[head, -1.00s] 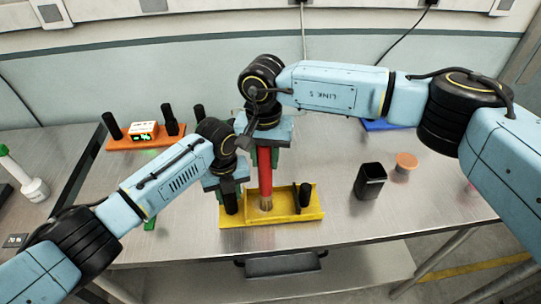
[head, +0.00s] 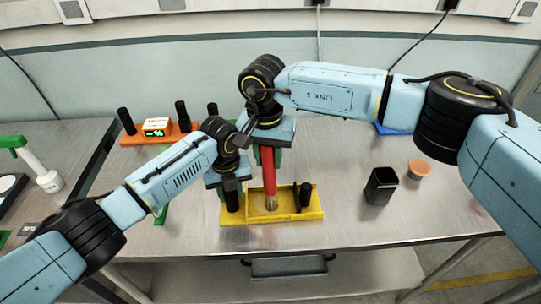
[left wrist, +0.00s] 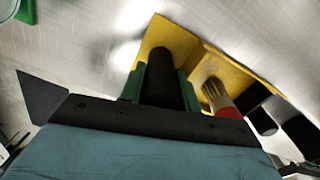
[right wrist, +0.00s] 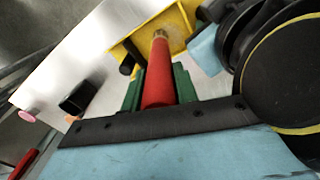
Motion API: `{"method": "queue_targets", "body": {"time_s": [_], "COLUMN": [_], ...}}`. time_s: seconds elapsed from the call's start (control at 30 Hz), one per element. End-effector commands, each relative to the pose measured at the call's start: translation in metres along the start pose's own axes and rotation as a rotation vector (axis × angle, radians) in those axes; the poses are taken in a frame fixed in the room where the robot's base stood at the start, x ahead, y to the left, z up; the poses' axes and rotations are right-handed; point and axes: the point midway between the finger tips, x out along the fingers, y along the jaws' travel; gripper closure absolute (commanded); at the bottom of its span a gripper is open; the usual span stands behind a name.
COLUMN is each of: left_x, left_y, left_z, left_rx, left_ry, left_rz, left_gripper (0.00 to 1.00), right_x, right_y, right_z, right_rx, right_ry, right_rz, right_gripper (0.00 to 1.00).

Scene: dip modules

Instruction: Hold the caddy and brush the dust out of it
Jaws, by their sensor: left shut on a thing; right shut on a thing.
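The yellow caddy (head: 312,211) sits on the steel table in the middle of the head view, with a black post at each end region. My left gripper (head: 230,194) is shut on its left black post (left wrist: 160,80), green fingers on both sides. My right gripper (head: 267,154) is shut on the red handle of the brush (head: 268,175), which points down. The tan bristles (head: 271,203) are inside the caddy tray, near its middle. The brush also shows in the right wrist view (right wrist: 158,80). I cannot make out dust in the tray.
A black open cup (head: 380,187) and an orange round piece (head: 419,169) stand to the right. An orange caddy (head: 140,139) with black posts and a small display stands at the back left. A blue piece (head: 390,129) lies behind my right arm. The front right table is clear.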

Motion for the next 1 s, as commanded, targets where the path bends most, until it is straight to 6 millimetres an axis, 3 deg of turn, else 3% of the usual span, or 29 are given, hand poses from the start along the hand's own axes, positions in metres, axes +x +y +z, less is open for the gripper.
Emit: {"method": "queue_targets", "body": {"time_s": [0.03, 0.13, 1.0], "left_x": [-0.004, -0.004, -0.004], "left_y": [-0.024, -0.024, -0.025], "left_z": [-0.016, -0.016, -0.017], "left_rx": [0.053, 0.053, 0.054], "left_ry": [-0.004, -0.004, -0.001], "left_rz": [-0.013, -0.012, -0.016], "left_gripper": [1.0, 1.0, 1.0], "right_x": [-0.007, -0.007, -0.011], "right_y": [-0.03, -0.032, 0.007], "right_z": [0.024, 0.025, 0.014], "right_rx": [-0.05, -0.049, -0.055], "right_ry": [-0.013, -0.014, -0.009], "right_rz": [-0.056, -0.056, -0.057], "right_gripper": [1.0, 1.0, 1.0]}}
